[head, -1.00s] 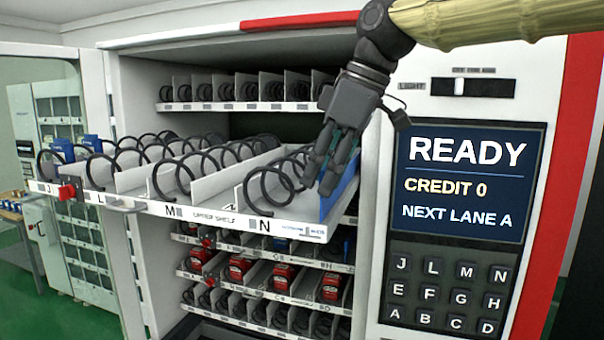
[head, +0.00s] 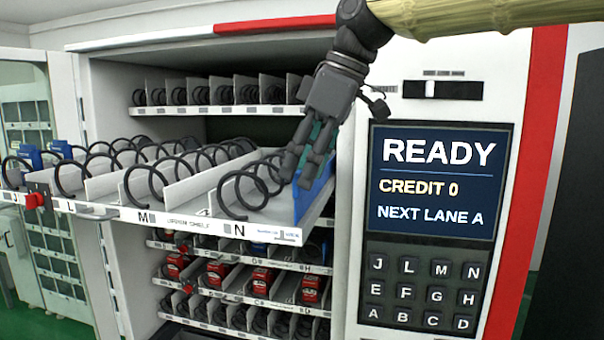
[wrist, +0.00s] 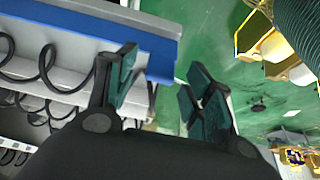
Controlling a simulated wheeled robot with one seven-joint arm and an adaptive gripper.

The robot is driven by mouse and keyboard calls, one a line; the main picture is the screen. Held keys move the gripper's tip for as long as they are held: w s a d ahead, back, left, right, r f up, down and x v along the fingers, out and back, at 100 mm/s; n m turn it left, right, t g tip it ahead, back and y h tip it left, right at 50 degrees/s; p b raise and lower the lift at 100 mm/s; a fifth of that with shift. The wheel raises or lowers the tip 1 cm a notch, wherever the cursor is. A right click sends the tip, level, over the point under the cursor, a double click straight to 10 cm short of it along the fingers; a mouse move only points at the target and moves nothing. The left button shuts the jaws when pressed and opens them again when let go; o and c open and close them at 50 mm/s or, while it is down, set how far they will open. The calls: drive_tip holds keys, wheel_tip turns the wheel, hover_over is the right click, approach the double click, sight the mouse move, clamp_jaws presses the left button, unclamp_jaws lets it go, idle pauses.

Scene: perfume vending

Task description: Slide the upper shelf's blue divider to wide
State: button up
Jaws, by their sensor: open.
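The upper shelf (head: 170,222) is pulled out of the vending machine, with lanes marked J, L, M and N. Its blue divider (head: 314,194) stands upright along the right edge, beside lane N's black coil (head: 242,194). My gripper (head: 297,168) is open, pointing down at the blue divider, and its fingers hide part of it. In the wrist view the blue divider (wrist: 108,28) runs across the top left, and its end reaches toward the gap between my open fingertips (wrist: 160,72). I cannot tell whether the fingers touch it.
The machine's display (head: 435,180) and keypad (head: 425,290) are right of the shelf. A red knob (head: 34,201) sits at the shelf's front left. Lower shelves hold red items (head: 262,279). A shelf with coils (head: 215,109) is above.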

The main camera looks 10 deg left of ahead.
drive_tip(key=v, duration=1)
drive_tip(key=shift+s+d, duration=0.1)
